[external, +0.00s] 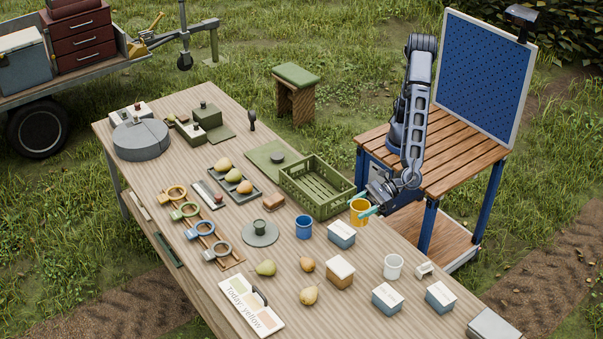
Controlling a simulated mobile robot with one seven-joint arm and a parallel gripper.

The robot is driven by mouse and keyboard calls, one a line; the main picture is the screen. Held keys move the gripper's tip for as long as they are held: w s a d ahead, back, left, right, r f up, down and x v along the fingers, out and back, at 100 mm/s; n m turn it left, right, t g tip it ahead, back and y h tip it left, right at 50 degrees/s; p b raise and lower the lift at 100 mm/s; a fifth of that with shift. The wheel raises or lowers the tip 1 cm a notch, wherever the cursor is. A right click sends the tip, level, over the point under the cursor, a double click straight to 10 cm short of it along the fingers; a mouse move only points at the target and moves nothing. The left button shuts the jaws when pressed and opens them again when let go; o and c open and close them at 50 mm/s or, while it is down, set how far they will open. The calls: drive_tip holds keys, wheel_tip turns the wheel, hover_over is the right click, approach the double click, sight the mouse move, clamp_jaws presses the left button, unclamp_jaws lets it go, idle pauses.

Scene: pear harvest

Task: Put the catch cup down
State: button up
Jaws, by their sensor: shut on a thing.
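A yellow cup (359,216) stands upright beside the right corner of the green crate, near the table's right edge. My gripper (363,206) is shut on it, with teal fingers on either side near its rim. I cannot tell whether the cup's base touches the table or hangs just above it. A blue cup (303,227) stands to its left and a white cup (393,266) to its lower right. A card (251,306) at the table's front reads "Today: yellow".
The green crate (317,187) looks empty. White-topped boxes (342,234) stand close to the yellow cup. Loose pears (310,295) lie toward the front. A round dish (261,235) and a rack of coloured rings (197,228) sit left. Some bare wood lies between the boxes.

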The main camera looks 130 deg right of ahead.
drive_tip(key=w+a+r+y, duration=0.1)
drive_tip(key=w+r, duration=0.3)
drive_tip(key=w, duration=0.4)
drive_tip(key=n, duration=0.1)
hover_over(340, 266)
wheel_tip(340, 266, down, 20)
drive_tip(key=shift+f, duration=0.1)
drive_tip(key=shift+s+f, duration=0.1)
drive_tip(key=o, duration=0.9)
drive_tip(key=shift+o, duration=0.2)
